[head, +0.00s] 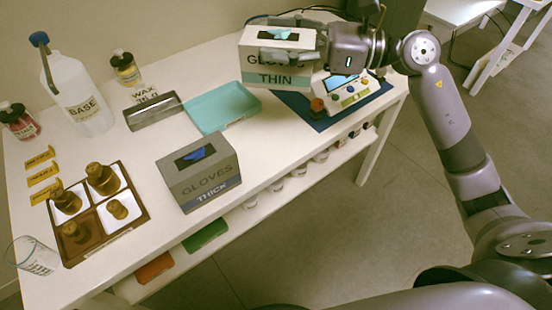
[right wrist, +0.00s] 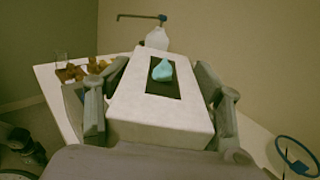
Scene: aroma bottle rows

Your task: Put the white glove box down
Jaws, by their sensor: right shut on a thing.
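The white glove box (head: 255,48), marked "GLOVES THIN", has a teal glove showing in its top slot. My right gripper (head: 290,34) is shut on it, at the far right part of the table in the head view. In the right wrist view the white glove box (right wrist: 160,113) sits between the two fingers of my right gripper (right wrist: 155,100), one on each side. The box hides what is directly below it, so I cannot tell whether it touches the table. My left gripper is not in view.
A grey "GLOVES THICK" box (head: 199,178) stands at the table's front. A teal tray (head: 228,108), a metal tray (head: 153,112) and a blue mat (head: 291,102) bearing a device (head: 346,93) are nearby. Bare white table (head: 275,133) shows between the grey box and the mat.

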